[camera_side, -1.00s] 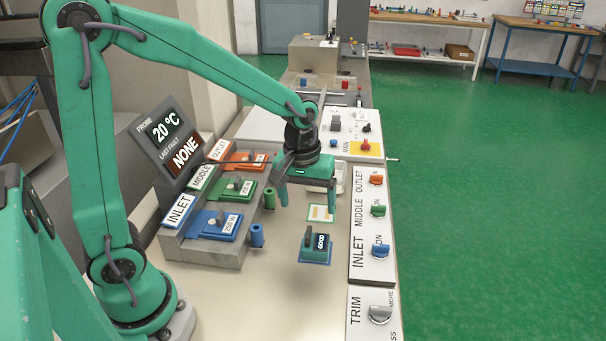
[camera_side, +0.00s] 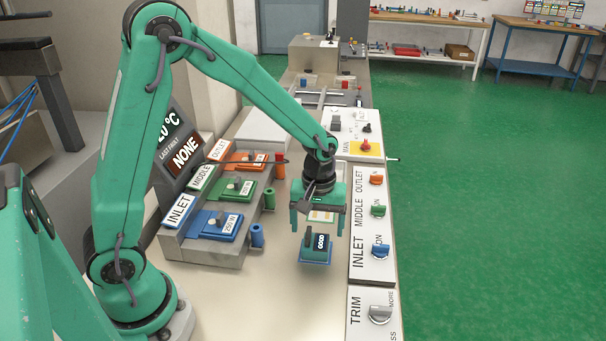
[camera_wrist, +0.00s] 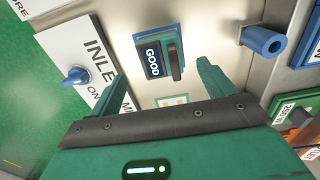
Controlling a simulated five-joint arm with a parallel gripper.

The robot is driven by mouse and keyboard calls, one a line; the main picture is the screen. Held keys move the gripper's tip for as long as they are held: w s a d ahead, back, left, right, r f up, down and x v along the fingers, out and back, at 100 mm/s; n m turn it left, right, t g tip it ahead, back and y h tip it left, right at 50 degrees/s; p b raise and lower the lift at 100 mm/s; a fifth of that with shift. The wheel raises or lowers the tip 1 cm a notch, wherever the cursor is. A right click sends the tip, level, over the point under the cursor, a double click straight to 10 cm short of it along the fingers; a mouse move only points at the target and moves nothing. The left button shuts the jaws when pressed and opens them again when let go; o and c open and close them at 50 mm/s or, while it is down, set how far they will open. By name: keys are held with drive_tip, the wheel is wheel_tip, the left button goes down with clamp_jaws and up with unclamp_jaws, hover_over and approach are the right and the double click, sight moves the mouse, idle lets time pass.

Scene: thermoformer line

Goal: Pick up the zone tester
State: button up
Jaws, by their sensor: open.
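The zone tester (camera_side: 316,250) is a small dark box with a blue base, a label reading GOOD and an upright black handle. It stands on the pale bench. In the wrist view the tester (camera_wrist: 153,58) lies just beyond my fingertips, roughly between their lines, with the handle toward the right finger. My gripper (camera_side: 318,222) is open and empty, pointing down, above and slightly behind the tester in the side view. The open fingers also show in the wrist view (camera_wrist: 163,76). No contact with the tester shows.
A switch panel (camera_side: 372,225) with INLET, MIDDLE and OUTLET knobs runs close on the right. Colored zone modules (camera_side: 215,225) and blue and green posts stand on the left. A small framed card (camera_side: 322,216) lies behind the tester. The bench in front is clear.

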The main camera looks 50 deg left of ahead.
sight(316, 241)
drive_tip(key=shift+s+f, duration=0.1)
drive_tip(key=shift+f, duration=2.55)
drive_tip(key=c, duration=1.2)
drive_tip(key=shift+r, duration=0.2)
drive_tip(key=shift+r, duration=0.45)
wheel_tip(316, 241, up, 3)
drive_tip(key=shift+r, duration=0.1)
drive_tip(key=s+d+r, duration=0.2)
drive_tip(key=d, duration=0.1)
drive_tip(key=s+d+r, duration=0.2)
drive_tip(key=d, duration=0.1)
drive_tip(key=s+d+r, duration=0.2)
drive_tip(key=d, duration=0.1)
drive_tip(key=shift+s+d+r, duration=0.25)
drive_tip(key=shift+s+r, duration=0.05)
drive_tip(key=shift+s, duration=0.1)
